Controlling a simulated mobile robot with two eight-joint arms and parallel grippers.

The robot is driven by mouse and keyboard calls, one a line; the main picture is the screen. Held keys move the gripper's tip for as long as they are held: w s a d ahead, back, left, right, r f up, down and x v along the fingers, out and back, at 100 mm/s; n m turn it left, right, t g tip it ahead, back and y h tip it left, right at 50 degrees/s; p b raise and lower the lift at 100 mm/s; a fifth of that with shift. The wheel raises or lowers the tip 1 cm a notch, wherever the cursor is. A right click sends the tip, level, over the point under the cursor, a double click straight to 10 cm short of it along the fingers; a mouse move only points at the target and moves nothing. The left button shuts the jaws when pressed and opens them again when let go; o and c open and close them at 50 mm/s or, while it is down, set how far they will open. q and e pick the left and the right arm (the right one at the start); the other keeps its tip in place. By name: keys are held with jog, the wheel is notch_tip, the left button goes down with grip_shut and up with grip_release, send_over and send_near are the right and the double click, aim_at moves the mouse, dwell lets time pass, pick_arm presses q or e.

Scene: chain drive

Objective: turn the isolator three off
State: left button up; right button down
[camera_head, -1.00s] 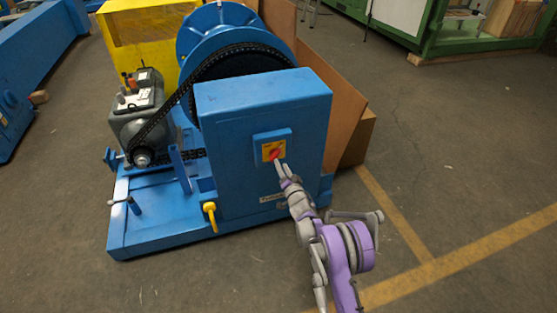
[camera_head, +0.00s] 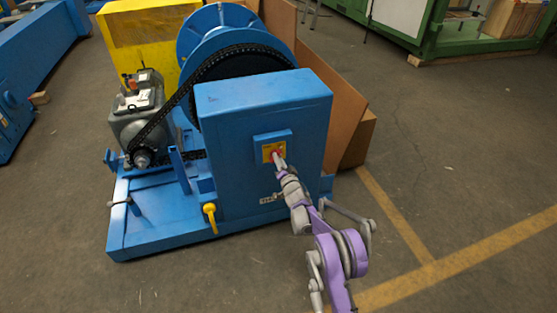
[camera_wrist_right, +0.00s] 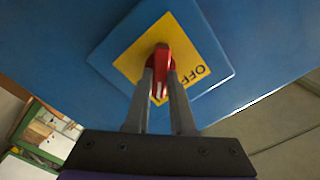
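The isolator is a red rotary handle (camera_wrist_right: 161,62) on a yellow plate (camera_wrist_right: 132,62) fixed to a blue switch box. It also shows on the front of the blue cabinet in the head view, where its yellow plate (camera_head: 266,150) is partly covered by my gripper. The word OFF reads at the plate's lower right in the wrist view. My right gripper (camera_wrist_right: 160,78) has one finger on each side of the red handle, and the handle fills the gap between the fingertips. In the head view the right gripper (camera_head: 279,163) reaches the switch from below right. My left gripper is not in view.
The blue cabinet (camera_head: 225,130) stands on a blue base (camera_head: 150,235) with a motor (camera_head: 138,110), a chain and a big blue drum (camera_head: 208,35). A yellow lever (camera_head: 210,215) sticks out below the cabinet's left side. The floor at right is clear.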

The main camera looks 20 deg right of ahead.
dwell(0.4)
jog(key=n+b, duration=0.2)
jog(key=n, duration=0.4)
jog(key=n+b, duration=0.1)
jog(key=n, duration=0.5)
jog(key=n+b, duration=0.2)
jog(key=n, duration=0.3)
jog(key=shift+a+n+b, duration=0.35)
jog(key=shift+a+n, duration=0.05)
dwell(0.3)
jog(key=c, duration=0.8)
grip_release()
jog(key=shift+o, duration=0.2)
jog(key=shift+s, duration=0.1)
